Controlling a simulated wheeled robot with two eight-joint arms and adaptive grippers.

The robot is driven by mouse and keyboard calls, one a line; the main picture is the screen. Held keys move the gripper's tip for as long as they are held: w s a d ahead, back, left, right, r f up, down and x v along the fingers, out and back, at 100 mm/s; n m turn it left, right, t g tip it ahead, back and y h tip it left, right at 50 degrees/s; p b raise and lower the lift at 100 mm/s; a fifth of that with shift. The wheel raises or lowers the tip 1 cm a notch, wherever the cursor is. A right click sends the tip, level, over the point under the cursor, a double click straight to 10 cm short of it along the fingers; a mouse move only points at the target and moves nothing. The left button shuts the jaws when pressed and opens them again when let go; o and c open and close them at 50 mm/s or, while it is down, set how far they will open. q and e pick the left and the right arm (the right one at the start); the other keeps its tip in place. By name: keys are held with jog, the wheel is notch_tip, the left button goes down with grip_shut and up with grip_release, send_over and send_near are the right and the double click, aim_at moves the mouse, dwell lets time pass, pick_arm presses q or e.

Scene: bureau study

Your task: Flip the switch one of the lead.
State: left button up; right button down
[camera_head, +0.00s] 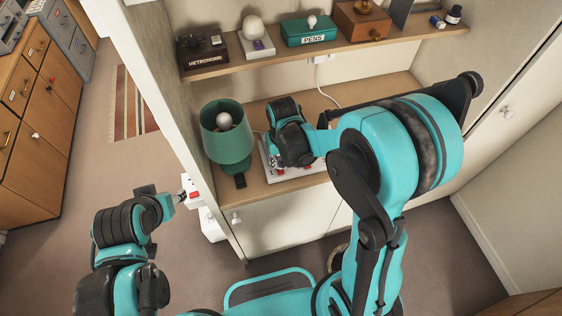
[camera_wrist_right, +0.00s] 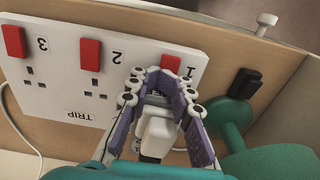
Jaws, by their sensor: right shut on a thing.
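The white lead (camera_head: 303,171) lies on the desk surface of the bureau, mostly hidden by my right gripper (camera_head: 277,160) in the head view. In the right wrist view the lead (camera_wrist_right: 62,97) shows upside-down, with sockets and red switches numbered 1, 2 and 3. Switch one (camera_wrist_right: 180,66) is beside my right fingertips, partly covered by them. My right gripper (camera_wrist_right: 160,85) is shut on a white plug (camera_wrist_right: 158,132) at the socket by switch one. Whether the plug is fully seated is hidden. My left gripper (camera_head: 172,199) is low at the left, away from the lead; its fingers are unclear.
A green lamp (camera_head: 228,140) stands close left of the right gripper. A small black block (camera_head: 240,181) lies at the desk edge. A shelf above holds a metronome (camera_head: 203,52) and a pens box (camera_head: 310,30). White fittings with red (camera_head: 190,188) are by my left gripper.

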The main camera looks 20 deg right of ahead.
aim_at(282, 171)
jog(key=shift+s+a, duration=0.25)
jog(key=shift+s, duration=0.25)
jog(key=shift+r, duration=0.15)
notch_tip(282, 171, up, 4)
jog(key=p, duration=0.3)
jog(key=shift+w, duration=0.1)
notch_tip(282, 171, up, 10)
jog(key=p, duration=0.2)
jog(key=shift+s+d, duration=0.15)
jog(key=shift+s, duration=0.05)
